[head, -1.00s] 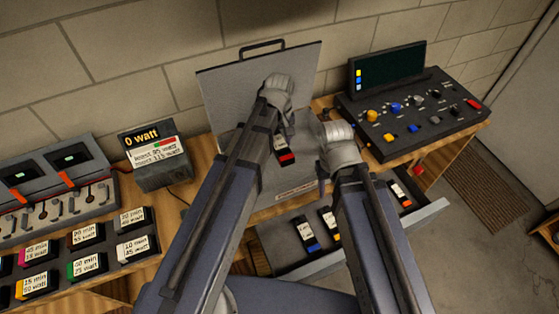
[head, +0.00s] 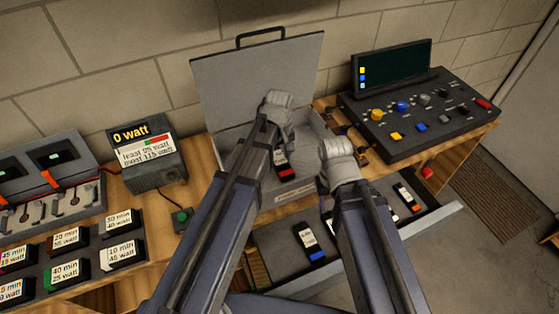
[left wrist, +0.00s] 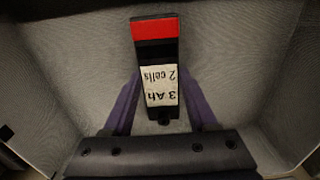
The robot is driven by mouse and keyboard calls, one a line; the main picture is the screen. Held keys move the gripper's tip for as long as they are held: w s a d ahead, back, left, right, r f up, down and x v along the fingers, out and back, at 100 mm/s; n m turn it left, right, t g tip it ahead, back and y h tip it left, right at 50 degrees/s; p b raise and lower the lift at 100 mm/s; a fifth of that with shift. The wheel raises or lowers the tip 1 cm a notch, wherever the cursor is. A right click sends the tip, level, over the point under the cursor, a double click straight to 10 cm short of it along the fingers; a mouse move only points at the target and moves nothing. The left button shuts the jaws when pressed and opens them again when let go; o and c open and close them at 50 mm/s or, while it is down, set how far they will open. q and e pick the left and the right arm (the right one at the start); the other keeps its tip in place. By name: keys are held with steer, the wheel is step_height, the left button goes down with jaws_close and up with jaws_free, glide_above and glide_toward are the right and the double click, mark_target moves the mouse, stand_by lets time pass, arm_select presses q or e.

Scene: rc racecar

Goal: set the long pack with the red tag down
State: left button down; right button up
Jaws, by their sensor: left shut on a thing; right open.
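The long dark pack with the red tag (head: 287,172) is in the open grey case (head: 245,145). In the left wrist view the pack (left wrist: 160,85) has a red end and a white label reading "3 Ah 2 cells", upside down. My left gripper (left wrist: 161,110) is shut on it, with a purple finger on each side. In the head view my left wrist hides the pack's upper part. I cannot tell whether the pack touches the case floor. My right gripper (head: 338,168) is open beside the case's right side, its fingers mostly hidden by its wrist.
A control panel (head: 420,110) stands right. A watt display (head: 146,155) and label blocks (head: 120,252) stand left. The case lid (head: 255,85) stands upright behind.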

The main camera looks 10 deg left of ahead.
mark_target(279, 160)
arm_select(q)
steer(key=shift+r, duration=0.1)
steer(key=shift+f, duration=0.2)
steer(key=shift+c, duration=1)
jaws_free()
steer(key=shift+r, duration=0.2)
step_height(279, 160, up, 12)
steer(key=p, duration=1.2)
steer(key=s+d+m, duration=0.2)
steer(key=s+m, duration=0.3)
steer(key=s, duration=0.2)
steer(key=s+d+m+y, duration=0.1)
steer(key=s+d+m, duration=0.2)
steer(key=s+m, duration=0.2)
steer(key=shift+s+m, duration=0.3)
steer(key=shift+s, duration=0.8)
